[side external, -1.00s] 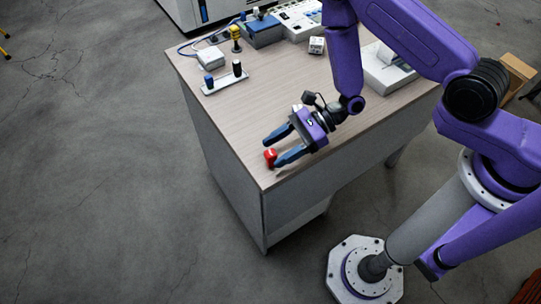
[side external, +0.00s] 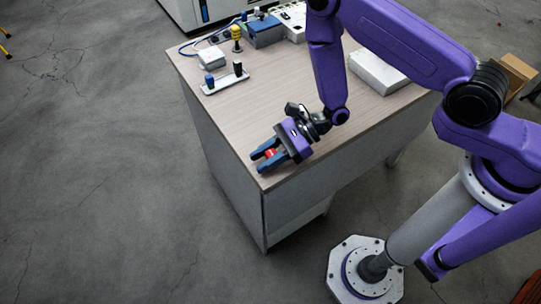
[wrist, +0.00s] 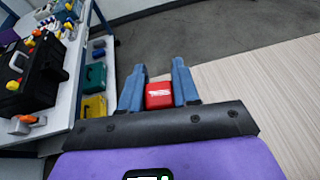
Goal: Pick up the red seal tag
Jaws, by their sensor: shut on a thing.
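The red seal tag (wrist: 159,95) is a small red block with white marking, seen in the wrist view between the two blue fingers of my gripper (wrist: 159,85). In the side view my gripper (side external: 262,160) is low over the near left corner of the table, shut on the tag. A bit of the red tag (side external: 270,153) shows between the fingers there; the rest is hidden by them. I cannot tell whether the tag touches the tabletop.
The wooden tabletop (side external: 262,110) is clear around the gripper. Farther back stand a white holder with two cylinders (side external: 225,82), a yellow-topped post (side external: 236,36), a blue-grey box (side external: 263,32) and a white box (side external: 378,70). The table's left and front edges are close.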

